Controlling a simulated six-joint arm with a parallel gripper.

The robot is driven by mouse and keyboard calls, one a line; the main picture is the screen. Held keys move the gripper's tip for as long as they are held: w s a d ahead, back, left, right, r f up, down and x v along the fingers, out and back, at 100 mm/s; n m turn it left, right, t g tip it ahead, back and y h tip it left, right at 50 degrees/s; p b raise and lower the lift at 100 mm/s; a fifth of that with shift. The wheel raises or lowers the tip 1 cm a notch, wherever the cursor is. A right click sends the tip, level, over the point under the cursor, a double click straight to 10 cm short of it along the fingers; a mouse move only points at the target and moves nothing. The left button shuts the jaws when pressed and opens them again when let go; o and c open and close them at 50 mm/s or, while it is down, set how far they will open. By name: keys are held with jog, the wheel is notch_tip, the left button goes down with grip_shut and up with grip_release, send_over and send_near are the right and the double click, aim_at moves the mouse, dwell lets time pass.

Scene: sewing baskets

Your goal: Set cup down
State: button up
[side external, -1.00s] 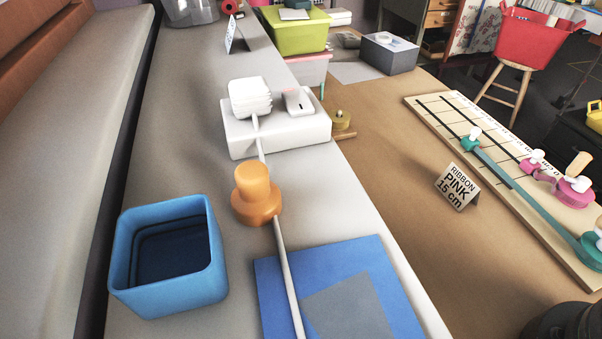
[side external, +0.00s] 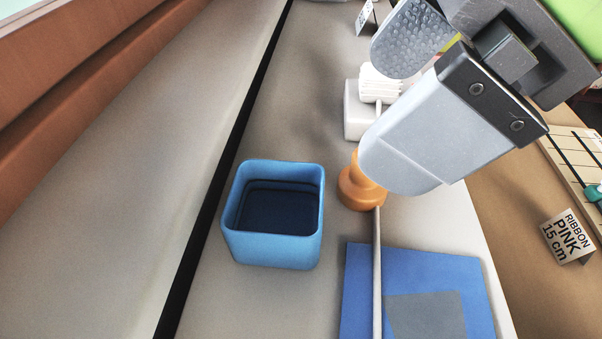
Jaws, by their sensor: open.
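A blue square-mouthed cup (side external: 272,252) stands upright on the grey-white surface at centre left. Its dark inside looks empty. My gripper (side external: 392,112) is at the upper right with its two grey fingers spread apart, and I see nothing between them. The nearer finger overlaps an orange knobbed piece (side external: 360,192) in the picture and hides part of it; I cannot tell if they touch. The gripper is apart from the blue cup, up and to its right.
A thin white rod (side external: 376,260) runs past the orange piece over a blue mat (side external: 362,272) with a grey-blue square. A white block (side external: 355,120) with a ribbed white piece stands behind. Surface left of the cup is clear.

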aim_at(255, 226)
jog(key=shift+n+g, duration=0.3)
jog(key=shift+n, duration=0.4)
jog(key=a+f, duration=0.2)
jog(key=s+a+f, duration=0.1)
jog(key=a+f, duration=0.1)
jog(key=f, duration=0.1)
jog(key=shift+s+a, duration=0.2)
jog(key=shift+a, duration=0.15)
jog(key=x, duration=0.5)
jog(key=shift+w+a+f, duration=0.1)
jog(key=shift+a+f, duration=0.05)
jog(key=shift+f, duration=0.25)
jog(key=c, duration=1)
jog(key=shift+r, duration=0.1)
notch_tip(255, 226, up, 10)
